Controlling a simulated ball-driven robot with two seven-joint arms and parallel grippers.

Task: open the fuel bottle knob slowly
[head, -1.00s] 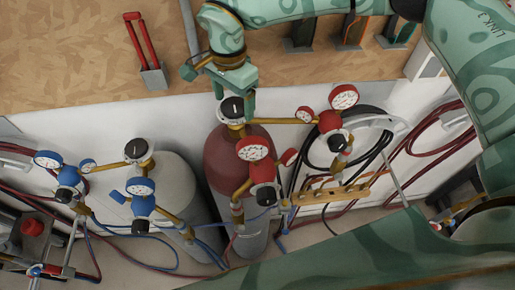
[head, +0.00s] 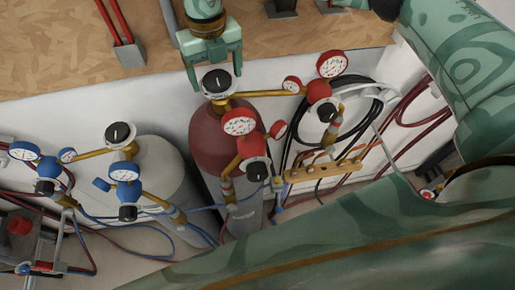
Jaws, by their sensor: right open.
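The fuel bottle is the dark red cylinder (head: 212,138) with a grey lower part, standing upright in the middle of the head view. Its black knob (head: 217,82) with a white mark sits on top, above the brass valve. My right gripper (head: 214,77) is at the knob from behind, with its green fingers open, one to the left and one to the right. I cannot tell whether the fingers touch the knob. My left gripper is not in view.
Red gauges (head: 239,122) and brass fittings crowd the bottle's front and right. A grey bottle (head: 152,180) with blue gauges (head: 125,169) stands to the left. Black hose coils (head: 345,95) hang on the right. A wooden worktop (head: 60,50) lies behind.

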